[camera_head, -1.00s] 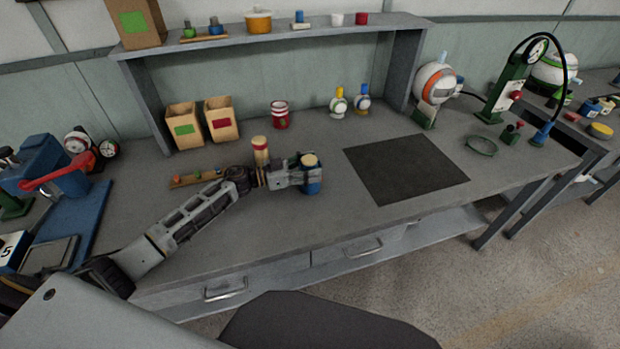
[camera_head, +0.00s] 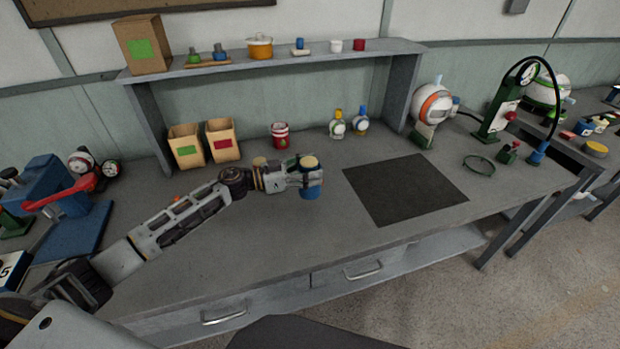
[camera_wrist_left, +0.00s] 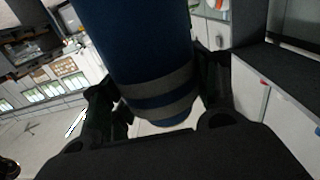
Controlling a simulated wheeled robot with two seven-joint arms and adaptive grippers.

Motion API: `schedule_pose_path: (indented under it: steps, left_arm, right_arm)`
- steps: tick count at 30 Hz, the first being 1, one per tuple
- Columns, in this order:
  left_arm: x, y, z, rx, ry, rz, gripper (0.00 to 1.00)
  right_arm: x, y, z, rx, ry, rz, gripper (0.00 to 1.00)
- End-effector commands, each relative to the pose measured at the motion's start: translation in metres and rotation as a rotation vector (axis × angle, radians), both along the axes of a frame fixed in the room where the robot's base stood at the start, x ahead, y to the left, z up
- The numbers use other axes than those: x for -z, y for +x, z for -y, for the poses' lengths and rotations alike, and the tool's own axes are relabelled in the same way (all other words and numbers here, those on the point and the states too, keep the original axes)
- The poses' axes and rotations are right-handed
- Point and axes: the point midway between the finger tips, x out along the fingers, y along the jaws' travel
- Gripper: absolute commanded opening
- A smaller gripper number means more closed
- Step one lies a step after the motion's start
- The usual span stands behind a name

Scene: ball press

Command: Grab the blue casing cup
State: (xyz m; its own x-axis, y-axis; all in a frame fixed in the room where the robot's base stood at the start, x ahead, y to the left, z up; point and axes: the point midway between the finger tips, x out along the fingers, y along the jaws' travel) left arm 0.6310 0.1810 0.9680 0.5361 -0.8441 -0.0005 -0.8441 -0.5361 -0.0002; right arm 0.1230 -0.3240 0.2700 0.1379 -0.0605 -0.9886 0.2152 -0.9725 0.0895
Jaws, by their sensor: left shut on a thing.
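The blue casing cup (camera_head: 311,192) has a tan top and stands upright in the jaws of my left gripper (camera_head: 306,178). The gripper is shut on its side, and the cup appears held a little above the bench. In the left wrist view, the blue cup (camera_wrist_left: 150,60) with grey bands fills the space between the fingers (camera_wrist_left: 165,110). My right gripper is not in view.
The grey bench (camera_head: 300,235) is clear in front of the arm. A dark mat (camera_head: 403,190) lies to the right.

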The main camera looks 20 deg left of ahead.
Motion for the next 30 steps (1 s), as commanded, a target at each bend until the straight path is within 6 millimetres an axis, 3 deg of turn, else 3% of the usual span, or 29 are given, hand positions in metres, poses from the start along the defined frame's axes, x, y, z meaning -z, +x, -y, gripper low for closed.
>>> schedule_pose_path:
  steps: [3, 8, 30]
  left_arm:
    - [-0.015, 0.000, 0.000, 0.001, 0.000, 0.002, 0.35]
    - [-0.022, 0.000, 0.000, 0.000, 0.000, 0.001, 0.35]
    - [-0.024, 0.000, 0.000, 0.000, -0.001, 0.001, 0.35]
  right_arm:
    - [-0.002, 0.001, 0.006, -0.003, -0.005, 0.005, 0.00]
    - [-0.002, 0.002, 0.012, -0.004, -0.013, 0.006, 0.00]
    - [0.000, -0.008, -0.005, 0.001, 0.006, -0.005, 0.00]
